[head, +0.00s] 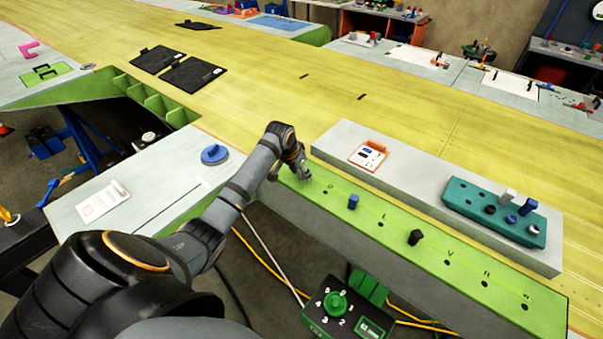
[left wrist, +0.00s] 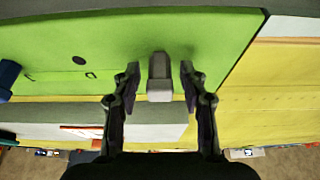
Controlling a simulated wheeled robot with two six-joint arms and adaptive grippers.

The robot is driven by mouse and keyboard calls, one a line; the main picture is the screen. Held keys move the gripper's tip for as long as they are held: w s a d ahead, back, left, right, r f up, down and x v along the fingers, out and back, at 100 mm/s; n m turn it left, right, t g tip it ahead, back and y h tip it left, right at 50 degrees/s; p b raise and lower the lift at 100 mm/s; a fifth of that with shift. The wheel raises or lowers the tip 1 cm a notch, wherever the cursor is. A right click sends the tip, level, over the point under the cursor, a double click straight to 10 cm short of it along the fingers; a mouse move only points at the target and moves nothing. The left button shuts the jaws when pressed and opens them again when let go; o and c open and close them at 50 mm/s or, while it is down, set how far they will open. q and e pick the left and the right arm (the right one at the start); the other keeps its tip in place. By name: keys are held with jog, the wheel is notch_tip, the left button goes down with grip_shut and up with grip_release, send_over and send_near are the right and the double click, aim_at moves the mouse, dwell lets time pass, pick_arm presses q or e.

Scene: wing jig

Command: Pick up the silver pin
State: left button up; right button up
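A silver-grey pin (left wrist: 160,75) stands in the green bar near its left end, seen close up in the left wrist view. My left gripper (left wrist: 160,92) is open, with one finger on each side of this pin and a gap on both sides. In the head view my left gripper (head: 306,175) is low over the left end of the green bar (head: 465,285) and mostly hides the pin. Another light grey pin (head: 507,196) stands in the teal rack (head: 480,220) at the right. My right gripper is not in view.
A blue pin (head: 353,202) and a black pin (head: 415,238) stand further along the green bar, among lettered holes. A grey block (head: 400,190) behind carries the teal rack and an orange-edged card (head: 368,155). A green dial box (head: 345,308) is below.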

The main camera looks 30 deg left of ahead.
pick_arm(q)
grip_shut()
jog(key=shift+r+b, duration=0.2)
jog(key=shift+b, duration=0.1)
notch_tip(320, 180, up, 2)
jog(key=shift+w+b, duration=0.1)
jog(key=shift+b, duration=1.05)
jog(key=s+d+r, duration=0.9)
jog(key=s+r, duration=0.1)
jog(key=shift+s+d+r, duration=0.15)
jog(key=shift+s+r, duration=0.2)
jog(key=shift+s, duration=0.05)
